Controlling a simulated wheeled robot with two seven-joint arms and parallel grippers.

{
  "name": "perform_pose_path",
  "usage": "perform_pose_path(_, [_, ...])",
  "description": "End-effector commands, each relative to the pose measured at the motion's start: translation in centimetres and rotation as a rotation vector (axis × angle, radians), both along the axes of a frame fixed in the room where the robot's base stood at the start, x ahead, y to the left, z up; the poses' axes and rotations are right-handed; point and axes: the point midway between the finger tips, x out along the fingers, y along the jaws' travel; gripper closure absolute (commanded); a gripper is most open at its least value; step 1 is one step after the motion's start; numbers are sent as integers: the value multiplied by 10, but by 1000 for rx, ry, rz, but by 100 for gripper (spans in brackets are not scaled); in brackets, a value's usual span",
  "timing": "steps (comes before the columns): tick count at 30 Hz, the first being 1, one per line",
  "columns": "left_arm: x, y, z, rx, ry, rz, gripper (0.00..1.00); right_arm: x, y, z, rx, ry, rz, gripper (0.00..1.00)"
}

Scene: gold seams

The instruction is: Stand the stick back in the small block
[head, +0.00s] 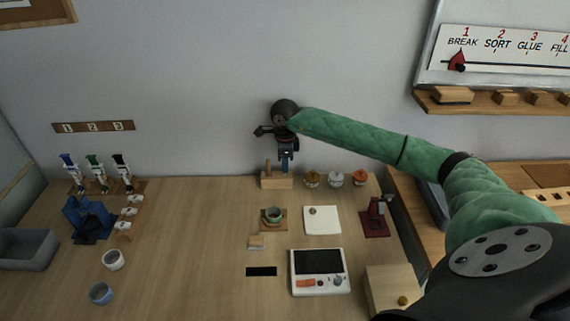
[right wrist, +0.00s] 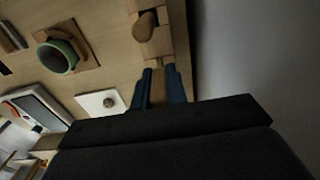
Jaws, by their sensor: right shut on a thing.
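The small wooden block (head: 277,182) stands at the back of the table against the wall. A brown round-topped stick (head: 268,167) stands upright in its left part; it also shows from above in the right wrist view (right wrist: 146,24). My right gripper (head: 285,167) points down at the block's right part, beside that upright stick. In the right wrist view its two blue fingers (right wrist: 160,88) are shut on a narrow brown, stick-like piece, mostly hidden between them. Whether its lower end is in the block or just above it, I cannot tell. My left gripper is not in view.
Several small jars (head: 336,179) stand close to the right of the block. In front are a green-lined cup (head: 273,214) on a wooden base, a white pad (head: 323,220) and a scale (head: 320,284).

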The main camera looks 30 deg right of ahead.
Motion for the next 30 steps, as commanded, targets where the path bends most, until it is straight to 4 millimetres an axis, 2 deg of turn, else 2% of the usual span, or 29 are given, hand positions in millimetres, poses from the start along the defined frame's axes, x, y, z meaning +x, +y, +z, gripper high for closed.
perform_pose_path(19, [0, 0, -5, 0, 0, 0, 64, 0, 0, -2, 0, 0, 0, 100])
perform_pose_path(20, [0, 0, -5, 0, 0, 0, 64, 0, 0, -3, 0, 0, 0, 80])
perform_pose_path(23, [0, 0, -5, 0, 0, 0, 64, 0, 0, -3, 0, 0, 0, 60])
perform_pose_path(30, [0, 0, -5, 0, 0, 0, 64, 0, 0, -3, 0, 0, 0, 60])
